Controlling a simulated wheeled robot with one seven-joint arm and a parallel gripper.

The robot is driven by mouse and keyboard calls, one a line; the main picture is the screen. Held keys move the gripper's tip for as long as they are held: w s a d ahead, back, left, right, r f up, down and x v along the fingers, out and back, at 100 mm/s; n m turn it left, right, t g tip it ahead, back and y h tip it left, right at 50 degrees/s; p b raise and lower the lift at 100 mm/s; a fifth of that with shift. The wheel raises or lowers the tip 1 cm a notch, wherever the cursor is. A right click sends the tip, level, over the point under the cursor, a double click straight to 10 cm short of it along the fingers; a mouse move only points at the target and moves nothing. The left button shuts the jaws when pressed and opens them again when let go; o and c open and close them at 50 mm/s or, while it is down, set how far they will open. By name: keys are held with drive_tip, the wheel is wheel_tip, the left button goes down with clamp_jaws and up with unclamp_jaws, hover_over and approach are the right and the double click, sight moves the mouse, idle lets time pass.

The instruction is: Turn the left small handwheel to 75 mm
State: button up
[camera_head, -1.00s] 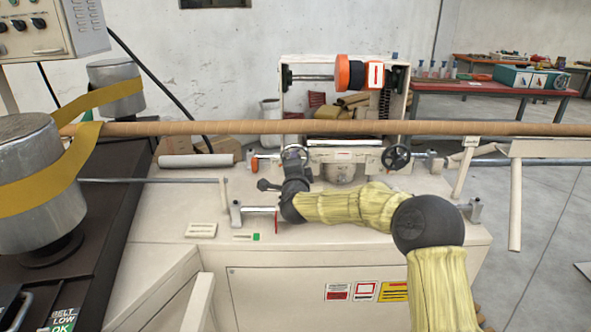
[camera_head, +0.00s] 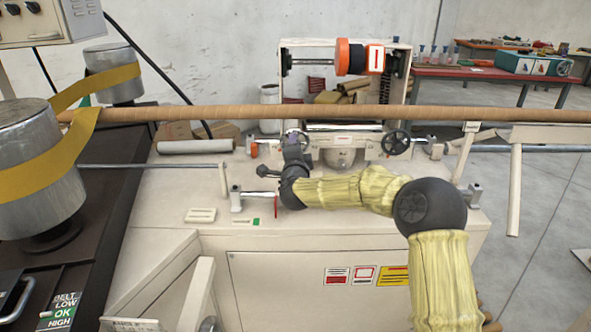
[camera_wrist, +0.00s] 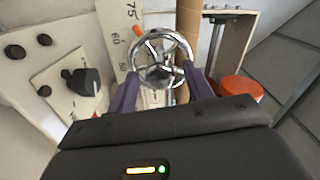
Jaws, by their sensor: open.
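The left small handwheel (camera_wrist: 178,41) is a chrome ring with spokes, ahead of my gripper in the wrist view. My gripper (camera_wrist: 160,70) is open, with one dark finger at each side of the wheel's lower rim. Whether the fingers touch the rim is unclear. A pale scale (camera_wrist: 121,45) with the numbers 75, 60 and 50 stands just left of the wheel. An orange piece (camera_wrist: 138,31) shows at the wheel's upper left, near the scale; I cannot tell the reading. In the head view my gripper (camera_head: 293,146) largely hides this wheel.
A second, dark handwheel (camera_head: 396,142) is to the right. The long brown tube (camera_head: 250,113) crosses above my gripper. A panel with a black knob (camera_wrist: 84,82) is left of the fingers. An orange round part (camera_wrist: 240,88) is at the right.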

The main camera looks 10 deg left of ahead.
drive_tip(key=b+v, duration=0.1)
drive_tip(key=v, duration=1.5)
drive_tip(key=shift+s, duration=0.35)
drive_tip(key=s+d+f+n+g+h, duration=0.1)
drive_tip(key=s+d+f+n+g, duration=0.25)
drive_tip(key=d+f+n, duration=0.35)
drive_tip(key=s+d+f+n+g, duration=0.25)
drive_tip(key=d+f+g, duration=0.2)
drive_tip(key=d, duration=0.35)
drive_tip(key=s+d+f+n+g+h, duration=0.4)
drive_tip(key=s+d+g, duration=0.3)
drive_tip(key=s+d, duration=0.95)
drive_tip(key=w+p+v, duration=0.2)
drive_tip(key=p+v, duration=0.8)
drive_tip(key=w+r+p+v, duration=0.1)
drive_tip(key=w+p+v, duration=0.1)
drive_tip(key=p+v, duration=0.8)
drive_tip(key=shift+w+m+p, duration=0.2)
drive_tip(key=shift+m+p, duration=0.15)
drive_tip(key=shift+p, duration=0.4)
